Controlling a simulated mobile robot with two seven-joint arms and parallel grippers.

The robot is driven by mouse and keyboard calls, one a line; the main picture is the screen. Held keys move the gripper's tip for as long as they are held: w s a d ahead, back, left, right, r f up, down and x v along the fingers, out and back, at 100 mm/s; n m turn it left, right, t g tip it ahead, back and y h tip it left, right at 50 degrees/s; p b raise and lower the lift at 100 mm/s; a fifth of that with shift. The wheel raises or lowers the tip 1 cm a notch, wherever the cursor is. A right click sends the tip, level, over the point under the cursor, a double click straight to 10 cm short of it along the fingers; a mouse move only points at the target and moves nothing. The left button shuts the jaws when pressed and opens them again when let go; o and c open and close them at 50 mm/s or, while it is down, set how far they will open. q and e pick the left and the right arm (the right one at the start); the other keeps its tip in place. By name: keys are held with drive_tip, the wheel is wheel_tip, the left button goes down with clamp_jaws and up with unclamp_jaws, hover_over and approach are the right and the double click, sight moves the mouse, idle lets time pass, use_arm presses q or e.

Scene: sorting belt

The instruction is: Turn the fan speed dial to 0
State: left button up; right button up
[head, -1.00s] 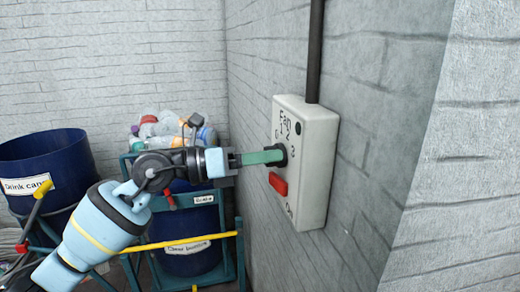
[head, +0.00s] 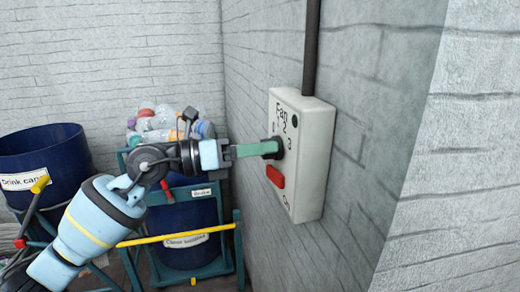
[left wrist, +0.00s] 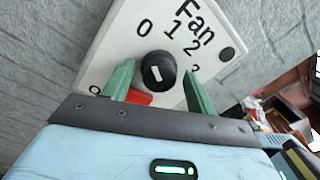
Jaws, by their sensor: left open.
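The fan box (head: 312,160) is a white panel on the grey wall, marked "Fan" with numbers 0 to 3. Its fan speed dial (head: 279,148) is a round black knob, partly hidden by my fingers in the head view. In the left wrist view the dial (left wrist: 158,72) shows whole, with a short white mark on its face; which number the mark points to is hard to tell. My left gripper (head: 264,149) is open at the dial. Its green fingers (left wrist: 157,76) stand on either side of the knob, with visible gaps. My right gripper is not in view.
A red switch (head: 275,177) sits just below the dial, close to my fingers. A dark pipe (head: 312,45) runs up from the box. Blue bins (head: 45,165) and a rack with plastic bottles (head: 165,122) stand at the left.

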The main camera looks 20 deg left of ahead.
use_arm(q)
drive_tip(key=b+v, duration=0.1)
drive_tip(key=v, duration=0.6)
drive_tip(key=shift+b, duration=0.35)
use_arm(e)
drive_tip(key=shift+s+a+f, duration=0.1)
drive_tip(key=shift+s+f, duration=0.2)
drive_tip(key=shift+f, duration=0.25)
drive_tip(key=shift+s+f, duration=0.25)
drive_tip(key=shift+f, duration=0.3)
use_arm(q)
drive_tip(key=shift+s+a, duration=0.15)
